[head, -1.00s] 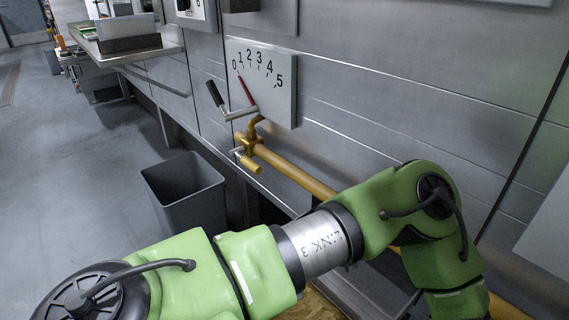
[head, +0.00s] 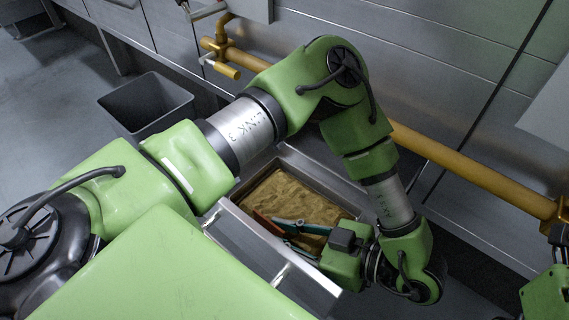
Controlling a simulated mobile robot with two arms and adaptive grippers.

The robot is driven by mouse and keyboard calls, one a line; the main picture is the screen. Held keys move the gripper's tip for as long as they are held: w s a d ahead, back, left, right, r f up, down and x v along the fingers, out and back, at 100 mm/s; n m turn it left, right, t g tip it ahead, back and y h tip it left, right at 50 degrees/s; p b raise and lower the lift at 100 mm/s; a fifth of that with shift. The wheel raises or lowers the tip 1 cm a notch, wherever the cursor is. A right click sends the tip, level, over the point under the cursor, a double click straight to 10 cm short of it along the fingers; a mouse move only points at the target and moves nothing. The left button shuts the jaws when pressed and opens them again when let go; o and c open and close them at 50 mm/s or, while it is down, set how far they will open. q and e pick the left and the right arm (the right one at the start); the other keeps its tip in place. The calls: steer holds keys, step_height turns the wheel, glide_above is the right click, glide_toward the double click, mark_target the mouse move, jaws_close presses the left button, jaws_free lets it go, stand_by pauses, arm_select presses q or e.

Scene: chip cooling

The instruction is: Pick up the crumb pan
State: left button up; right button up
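The crumb pan (head: 342,187) is a steel tray filled with brown crumbs, set low under the steel counter. My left gripper (head: 277,228) reaches over its front right part from the right, with its fingers pointing left. The two fingers look spread apart with nothing seen between them. I cannot tell whether they touch the pan. An orange-brown strip (head: 265,222) shows by the fingertips.
A steel front panel (head: 240,236) with bright bars stands at the near side of the pan. A grey open bin (head: 148,104) stands on the floor to the left. A yellow pipe (head: 470,178) runs along the wall behind. Floor is free at the far left.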

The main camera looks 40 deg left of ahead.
arm_select(q)
jaws_close()
steer(key=shift+r, duration=0.1)
